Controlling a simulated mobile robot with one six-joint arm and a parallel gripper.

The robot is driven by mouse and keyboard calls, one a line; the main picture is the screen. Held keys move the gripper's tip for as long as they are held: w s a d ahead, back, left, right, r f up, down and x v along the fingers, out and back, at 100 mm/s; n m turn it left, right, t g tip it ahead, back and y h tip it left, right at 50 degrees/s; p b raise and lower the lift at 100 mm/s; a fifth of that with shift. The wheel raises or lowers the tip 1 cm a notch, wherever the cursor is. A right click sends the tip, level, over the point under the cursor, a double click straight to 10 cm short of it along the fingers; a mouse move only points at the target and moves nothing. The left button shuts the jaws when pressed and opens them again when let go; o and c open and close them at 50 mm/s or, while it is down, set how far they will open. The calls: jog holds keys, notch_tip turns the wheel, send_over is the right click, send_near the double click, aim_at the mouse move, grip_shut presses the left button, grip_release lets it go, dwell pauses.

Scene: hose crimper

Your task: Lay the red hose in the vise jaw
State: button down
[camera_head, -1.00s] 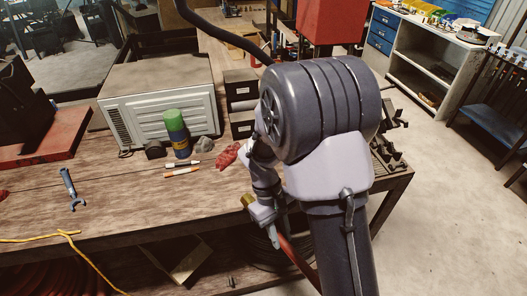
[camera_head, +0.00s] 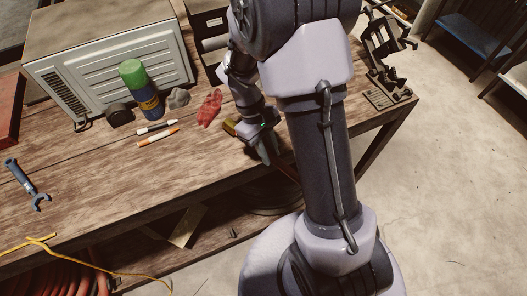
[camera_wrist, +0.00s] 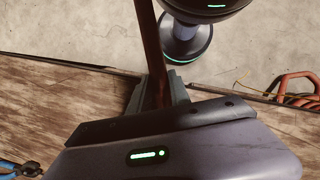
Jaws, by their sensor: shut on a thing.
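My gripper (camera_head: 264,148) is over the front edge of the wooden bench, right of centre in the head view. It is shut on the red hose (camera_wrist: 149,38), which runs between the fingers (camera_wrist: 160,93) and up out of the wrist view. A brass-coloured end (camera_head: 230,127) shows beside the gripper in the head view; most of the hose is hidden by my arm. A dark metal device (camera_head: 386,60), possibly the vise, stands at the bench's right end, apart from my gripper. Its jaw cannot be made out clearly.
Red gloves (camera_head: 209,108), a green-capped can (camera_head: 143,92), two markers (camera_head: 157,133) and a grey metal box (camera_head: 105,65) are on the bench (camera_head: 95,185). A blue wrench (camera_head: 27,186) and a yellow cord (camera_head: 40,240) lie left. Open floor (camera_head: 450,190) is at the right.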

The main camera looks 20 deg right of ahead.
jog(key=shift+r, duration=0.15)
jog(key=shift+d, duration=0.15)
jog(key=shift+f, duration=0.6)
jog(key=c, duration=1.2)
grip_release()
